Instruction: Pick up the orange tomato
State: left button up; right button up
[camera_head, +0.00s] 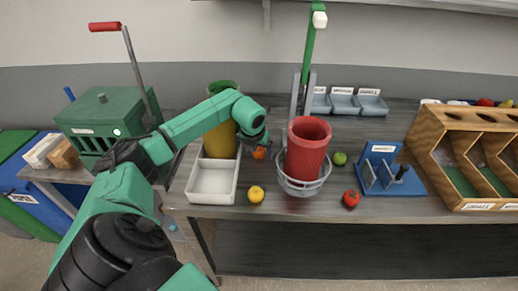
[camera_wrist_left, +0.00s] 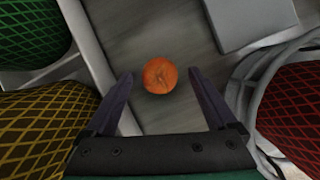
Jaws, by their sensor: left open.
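The orange tomato (camera_head: 259,153) lies on the grey table between the white tray and the red basket's stand. In the left wrist view the orange tomato (camera_wrist_left: 160,75) sits centred just beyond the fingertips, uncovered. My left gripper (camera_wrist_left: 158,92) is open and empty, its two dark fingers spread to either side of the tomato's near edge. In the head view my left gripper (camera_head: 254,140) is above and just behind the tomato, partly hidden by its own wrist. My right gripper is not in view.
A yellow mesh basket (camera_wrist_left: 42,128) and green one (camera_wrist_left: 30,32) stand close on the left, the red basket (camera_wrist_left: 292,112) on the right. A white tray (camera_head: 211,200), yellow fruit (camera_head: 256,194), green fruit (camera_head: 339,158), red tomato (camera_head: 351,198) and blue holder (camera_head: 407,182) are on the table.

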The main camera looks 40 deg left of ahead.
pick_arm(q)
jog(key=shift+f, duration=0.2)
jog(key=c, duration=1.4)
jog(key=shift+c, duration=0.2)
